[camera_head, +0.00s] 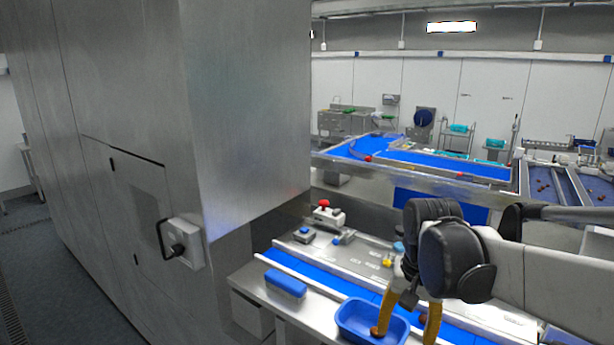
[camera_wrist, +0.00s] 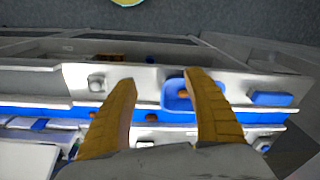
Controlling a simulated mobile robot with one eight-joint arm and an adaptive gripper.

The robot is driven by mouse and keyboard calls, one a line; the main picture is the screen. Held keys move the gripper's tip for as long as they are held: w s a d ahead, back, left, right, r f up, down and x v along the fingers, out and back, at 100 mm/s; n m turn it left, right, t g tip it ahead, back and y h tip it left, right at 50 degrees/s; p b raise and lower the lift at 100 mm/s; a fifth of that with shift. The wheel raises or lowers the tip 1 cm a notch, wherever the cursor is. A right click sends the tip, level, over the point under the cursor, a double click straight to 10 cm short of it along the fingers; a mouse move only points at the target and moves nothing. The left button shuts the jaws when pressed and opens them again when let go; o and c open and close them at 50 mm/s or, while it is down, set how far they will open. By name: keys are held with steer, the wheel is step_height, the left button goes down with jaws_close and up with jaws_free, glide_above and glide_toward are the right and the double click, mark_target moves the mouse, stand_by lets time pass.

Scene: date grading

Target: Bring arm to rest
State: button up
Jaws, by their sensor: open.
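My gripper (camera_head: 405,335) shows at the lower right of the head view, its two yellow fingers pointing down and spread apart. In the wrist view the fingers (camera_wrist: 158,78) are also apart, with nothing held between them. A blue tray (camera_head: 346,319) is below and beside the left finger in the head view. It also shows in the wrist view (camera_wrist: 170,100), partly behind the right finger. A small brown item, probably a date (camera_wrist: 184,92), lies in it. My gripper hides part of the tray and the bench.
A blue belt (camera_head: 325,288) runs along the steel bench, with small brown items (camera_wrist: 151,117) on it. A blue block-like object (camera_head: 286,284) and a red-button box (camera_head: 327,215) are on the bench. A tall steel cabinet (camera_head: 245,110) stands at left. Blue conveyors (camera_head: 440,165) stand behind.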

steer(key=s+f+n+t+b, duration=0.1)
steer(key=s+f+t+b, duration=0.1)
steer(key=f+b, duration=0.7)
steer(key=s+f+n+t+b, duration=0.1)
steer(key=s+f+t+b, duration=0.1)
steer(key=s+f+b, duration=0.3)
steer(key=s+f+n+t+b, duration=0.2)
steer(key=s+f+b, duration=0.2)
steer(key=f+b, duration=0.9)
steer(key=shift+f+b, duration=0.3)
steer(key=shift+f, duration=0.15)
